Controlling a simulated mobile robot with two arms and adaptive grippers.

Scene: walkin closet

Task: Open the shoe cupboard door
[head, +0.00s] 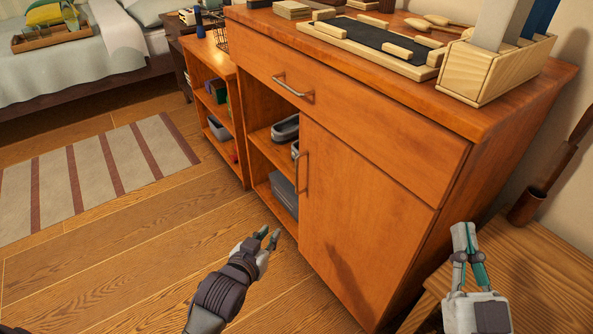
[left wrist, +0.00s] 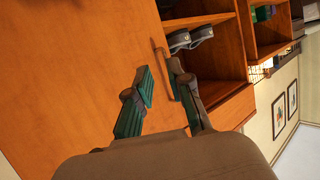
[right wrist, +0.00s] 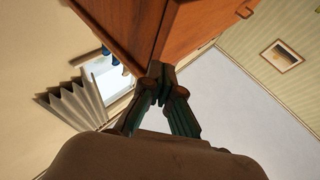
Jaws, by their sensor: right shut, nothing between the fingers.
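The shoe cupboard's orange-brown wooden door (head: 365,225) is at the right half of the cupboard front and looks shut. Its metal handle (head: 303,172) is a vertical bar near the door's left edge. My left gripper (head: 268,238) is open and empty, in front of the cupboard and lower in the head view than the handle. In the left wrist view the handle (left wrist: 160,58) appears ahead of the fingers (left wrist: 160,68), beside the right one; the exact gap is hard to tell. My right gripper (head: 463,226) is shut and empty, to the right of the cupboard.
Open shelves with grey shoes (head: 285,129) are left of the door. A drawer with a handle (head: 290,87) is above it. A wooden bench (head: 530,270) stands at the right. A striped rug (head: 95,175) lies left; the floor before the cupboard is clear.

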